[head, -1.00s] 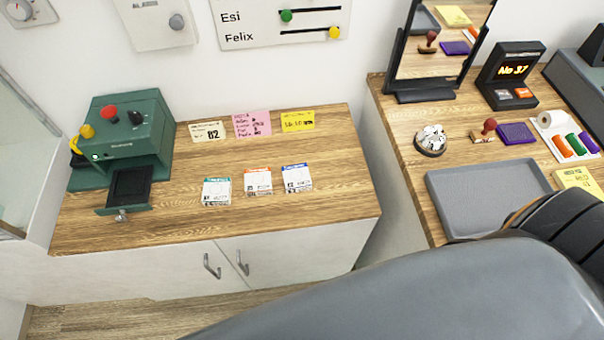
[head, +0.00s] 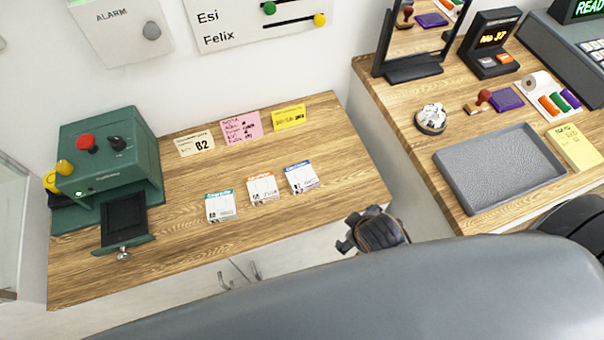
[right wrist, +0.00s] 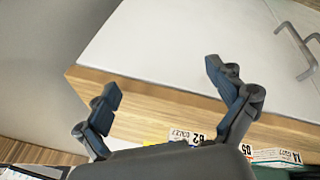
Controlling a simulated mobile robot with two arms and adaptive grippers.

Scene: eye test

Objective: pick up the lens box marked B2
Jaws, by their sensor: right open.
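Three small white lens boxes lie on the wooden counter. In the head view they are a teal-striped box (head: 220,206), an orange-striped box (head: 263,189) and a blue-striped box (head: 301,177). Their print is too small to read surely there. In the right wrist view, a box marked B2 (right wrist: 188,136) lies partly hidden behind my gripper body, leftmost of the three; it seems to be the blue-striped one. My right gripper (head: 348,231) is open and empty by the counter's front right corner, apart from the boxes. It also shows in the right wrist view (right wrist: 162,88). My left gripper is not in view.
A cream card reading B2 (head: 195,144), a pink note (head: 241,126) and a yellow note (head: 289,117) lie behind the boxes. A green machine (head: 108,160) stands at left. A grey tray (head: 500,168) is on the right counter, across a gap.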

